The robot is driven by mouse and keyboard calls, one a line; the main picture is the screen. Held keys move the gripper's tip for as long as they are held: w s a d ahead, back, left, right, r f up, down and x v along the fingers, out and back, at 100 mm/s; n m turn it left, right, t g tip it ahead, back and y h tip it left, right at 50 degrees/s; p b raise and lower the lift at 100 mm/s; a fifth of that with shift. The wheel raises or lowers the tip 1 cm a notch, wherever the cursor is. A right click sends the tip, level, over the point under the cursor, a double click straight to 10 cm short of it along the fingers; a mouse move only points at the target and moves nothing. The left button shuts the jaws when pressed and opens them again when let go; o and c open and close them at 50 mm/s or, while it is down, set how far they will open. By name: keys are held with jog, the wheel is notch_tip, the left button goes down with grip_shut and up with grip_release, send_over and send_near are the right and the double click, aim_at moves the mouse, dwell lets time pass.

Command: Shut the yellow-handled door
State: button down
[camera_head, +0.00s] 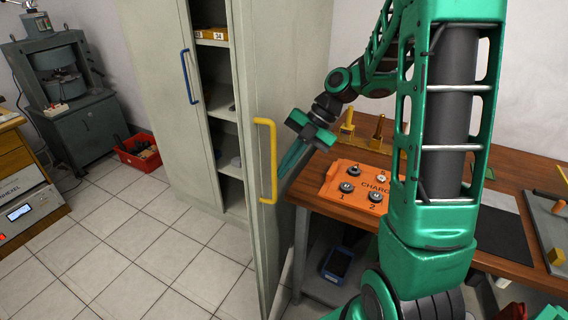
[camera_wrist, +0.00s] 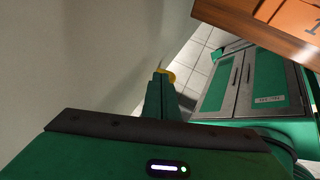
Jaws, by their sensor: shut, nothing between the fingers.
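The yellow-handled door (camera_head: 289,62) is the right door of a tall grey cabinet and stands open, swung out from the cabinet. Its yellow handle (camera_head: 271,160) is upright near the door's free edge. My gripper (camera_head: 281,187) is shut and empty. It points down beside the door, just right of the handle, on the side away from the shelves. In the wrist view the shut fingers (camera_wrist: 161,82) reach toward the yellow handle (camera_wrist: 168,76), which is mostly hidden behind them. The pale door face (camera_wrist: 75,60) fills the left. I cannot tell whether the fingers touch it.
The blue-handled door (camera_head: 158,85) is left of the open shelves (camera_head: 221,120). A wooden bench (camera_head: 330,206) with an orange charging tray (camera_head: 335,190) stands close right of my gripper. A red bin (camera_head: 137,158) lies at the left. The tiled floor (camera_head: 165,255) before the cabinet is clear.

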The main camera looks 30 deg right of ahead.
aim_at(273, 184)
jog(key=x, duration=0.6)
